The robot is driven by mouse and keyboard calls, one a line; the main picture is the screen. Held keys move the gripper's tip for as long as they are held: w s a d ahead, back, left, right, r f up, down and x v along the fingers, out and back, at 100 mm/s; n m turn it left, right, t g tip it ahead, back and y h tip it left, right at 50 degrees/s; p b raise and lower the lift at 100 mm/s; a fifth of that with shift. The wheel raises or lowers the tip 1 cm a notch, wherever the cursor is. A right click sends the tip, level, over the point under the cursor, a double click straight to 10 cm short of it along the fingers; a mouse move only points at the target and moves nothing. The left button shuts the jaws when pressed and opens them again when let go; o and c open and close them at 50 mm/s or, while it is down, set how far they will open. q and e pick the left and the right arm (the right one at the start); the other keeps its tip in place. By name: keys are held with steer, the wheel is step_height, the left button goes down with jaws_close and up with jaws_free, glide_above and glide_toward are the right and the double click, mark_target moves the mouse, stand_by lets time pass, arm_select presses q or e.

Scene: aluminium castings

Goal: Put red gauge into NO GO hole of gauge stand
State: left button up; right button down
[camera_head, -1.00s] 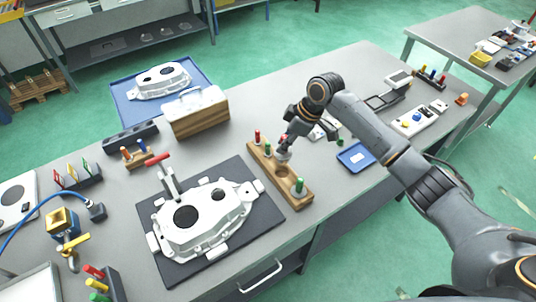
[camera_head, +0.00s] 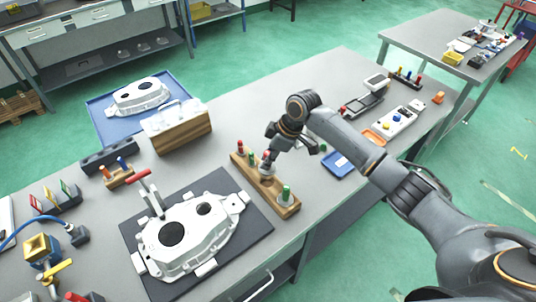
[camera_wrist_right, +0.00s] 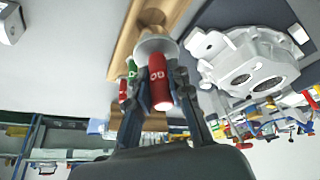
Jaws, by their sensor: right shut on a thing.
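The wooden gauge stand (camera_head: 268,187) lies right of the black mat in the head view, and part of it shows in the wrist view (camera_wrist_right: 126,42). My right gripper (camera_head: 268,157) is above the stand's middle. In the wrist view its fingers (camera_wrist_right: 160,98) are shut on a red gauge (camera_wrist_right: 159,84) with white lettering and a pale round collar (camera_wrist_right: 156,44). The gauge's lower end is hidden, so I cannot tell whether it is in a hole. Another red gauge (camera_head: 240,147) and a green gauge (camera_head: 250,156) stand at the far end. A green-topped gauge (camera_head: 285,194) stands at the near end. My left gripper is not in view.
A white casting (camera_head: 190,238) lies on the black mat (camera_head: 255,226) left of the stand, with a red-handled tool (camera_head: 148,190) on it. A blue tray (camera_head: 337,163) lies right of my gripper. Bare table lies beyond the stand.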

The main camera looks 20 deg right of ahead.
mark_target(271, 167)
steer(key=shift+f+b, duration=0.45)
steer(key=shift+f, duration=0.8)
steer(key=shift+p, duration=0.8)
stand_by(0.7)
steer(key=shift+f+b, duration=1.2)
steer(key=shift+f, duration=0.8)
steer(key=c, duration=1.1)
jaws_free()
steer(key=shift+c, duration=0.2)
steer(key=v, duration=1.2)
steer(key=shift+a, duration=0.1)
